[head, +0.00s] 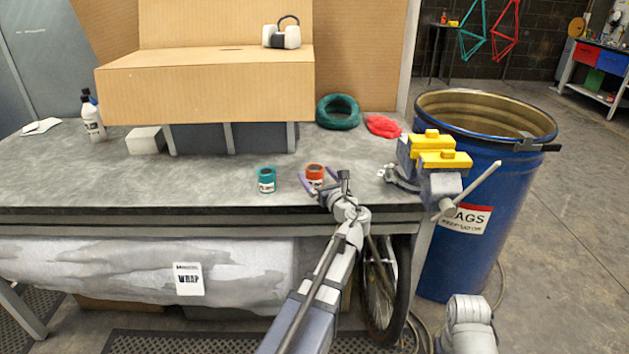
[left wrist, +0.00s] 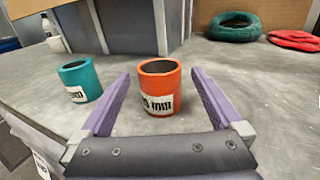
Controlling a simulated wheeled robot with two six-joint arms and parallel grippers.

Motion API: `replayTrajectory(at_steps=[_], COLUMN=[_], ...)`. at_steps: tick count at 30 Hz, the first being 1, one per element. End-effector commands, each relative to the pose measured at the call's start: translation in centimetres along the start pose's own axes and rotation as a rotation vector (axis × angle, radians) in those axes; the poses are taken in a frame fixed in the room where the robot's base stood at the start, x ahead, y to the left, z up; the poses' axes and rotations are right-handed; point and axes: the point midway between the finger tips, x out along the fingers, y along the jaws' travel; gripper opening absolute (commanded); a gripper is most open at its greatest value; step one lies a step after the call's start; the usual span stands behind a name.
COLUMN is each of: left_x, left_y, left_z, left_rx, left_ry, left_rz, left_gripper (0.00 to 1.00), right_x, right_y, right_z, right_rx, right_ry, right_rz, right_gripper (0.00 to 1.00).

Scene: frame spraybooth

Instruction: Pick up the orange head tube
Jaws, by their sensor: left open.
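The orange head tube (head: 315,172) is a short, hollow, upright cylinder with a white label, standing on the grey workbench near its front edge. In the left wrist view the orange head tube (left wrist: 160,88) stands between and slightly beyond the fingers of my left gripper (left wrist: 160,92). In the head view my left gripper (head: 322,186) is at the tube's near side, open, with neither finger clearly touching it. A teal tube (head: 266,180) of similar shape stands to the left, and also shows in the left wrist view (left wrist: 81,82). My right gripper is not seen.
A yellow-jawed vise (head: 440,160) is mounted at the bench's right end, beside a blue drum (head: 465,240). A teal coil (head: 338,111) and red cloth-like bundle (head: 383,126) lie behind. A cardboard booth (head: 205,88) stands at the back.

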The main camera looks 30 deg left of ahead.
Motion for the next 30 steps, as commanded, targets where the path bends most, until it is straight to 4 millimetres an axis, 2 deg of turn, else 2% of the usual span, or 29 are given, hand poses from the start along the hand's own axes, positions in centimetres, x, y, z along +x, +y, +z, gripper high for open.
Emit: replayTrajectory(at_steps=[1,3,11,30], left_x=[1.1,1.8,2.0,2.0], left_y=[-0.1,-0.1,0.0,0.0], left_z=[0.0,0.0,0.0,0.0], left_rx=[0.000,0.000,0.000,0.000], left_ry=[0.000,0.000,0.000,0.000], left_rz=[0.004,0.002,0.000,0.001], left_gripper=[1.00,1.00,0.99,0.27], right_x=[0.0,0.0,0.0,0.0], right_y=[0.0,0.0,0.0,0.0], right_z=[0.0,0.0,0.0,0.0], right_rx=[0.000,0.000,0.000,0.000], right_ry=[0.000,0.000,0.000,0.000], right_rz=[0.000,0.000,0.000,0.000], right_gripper=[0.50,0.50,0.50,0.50])
